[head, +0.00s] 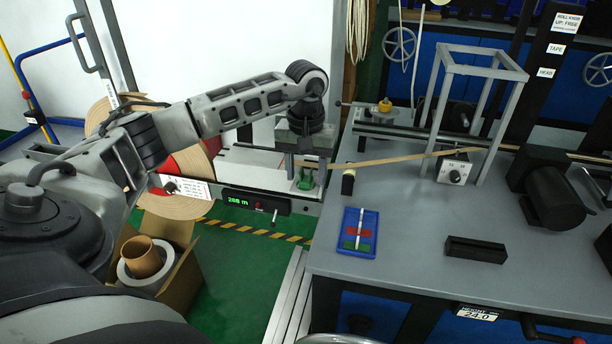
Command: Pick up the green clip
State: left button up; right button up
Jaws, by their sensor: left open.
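The green clip (305,180) is a small green piece near the right end of the metal ledge below the white panel. My left gripper (306,172) points down right over it and is open, with its fingers around or just in front of the clip. I cannot tell whether the fingers touch it. The gripper body hides what lies just above and behind the clip. My right gripper is not in view.
A grey workbench (400,215) stands to the right, with a blue tray (345,248) and a black block (475,249) on it. A tan tape (400,159) runs across above the bench. A cardboard box (180,285) stands on the green floor.

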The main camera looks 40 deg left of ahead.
pick_arm(q)
jog(key=c, duration=1.1)
jog(key=shift+o, duration=0.2)
jog(key=shift+r, duration=0.15)
